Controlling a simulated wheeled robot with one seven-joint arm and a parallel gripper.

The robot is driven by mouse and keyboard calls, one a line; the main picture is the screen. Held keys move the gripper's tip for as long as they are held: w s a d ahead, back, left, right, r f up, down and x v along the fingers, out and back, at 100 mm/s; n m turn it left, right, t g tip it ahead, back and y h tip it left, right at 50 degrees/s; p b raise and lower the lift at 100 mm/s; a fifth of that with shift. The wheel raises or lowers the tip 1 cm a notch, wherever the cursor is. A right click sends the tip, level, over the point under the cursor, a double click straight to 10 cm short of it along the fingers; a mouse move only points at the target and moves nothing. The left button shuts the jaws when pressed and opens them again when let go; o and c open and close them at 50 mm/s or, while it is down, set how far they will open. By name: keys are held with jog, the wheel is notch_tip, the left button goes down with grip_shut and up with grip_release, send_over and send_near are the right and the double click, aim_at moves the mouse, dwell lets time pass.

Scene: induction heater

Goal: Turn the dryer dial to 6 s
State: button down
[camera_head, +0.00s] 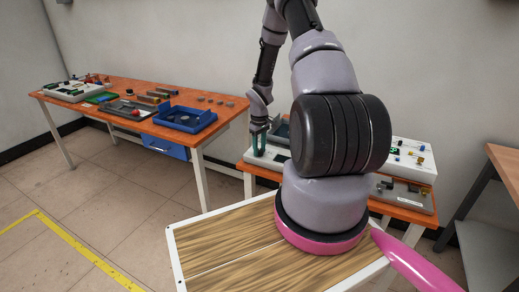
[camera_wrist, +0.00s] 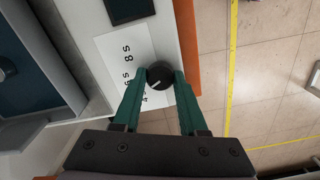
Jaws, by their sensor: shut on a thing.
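The dryer dial (camera_wrist: 160,74) is a round black knob with a white pointer mark, at the middle of the wrist view. It sits on a white panel (camera_wrist: 112,52) printed with "8 s", "6 s" and a partly hidden "4". The pointer slants to the lower left, roughly between 6 s and 4; the exact setting is hard to read. My gripper (camera_wrist: 159,79) has its green fingers on both sides of the knob and is shut on it. In the head view my gripper (camera_head: 259,143) reaches down to the white dryer panel (camera_head: 264,163); the dial is hidden there.
A dark square (camera_wrist: 130,10) lies on the panel beside the dial. An orange table edge (camera_wrist: 190,45) runs close by, with open floor beyond. A second orange bench (camera_head: 165,92) with a blue tray (camera_head: 184,119) and several parts stands at the left.

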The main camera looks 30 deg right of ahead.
jog(key=m, duration=0.4)
jog(key=shift+m, duration=0.4)
dwell(0.4)
jog(key=shift+c, duration=2.2)
grip_release()
notch_tip(320, 180, up, 11)
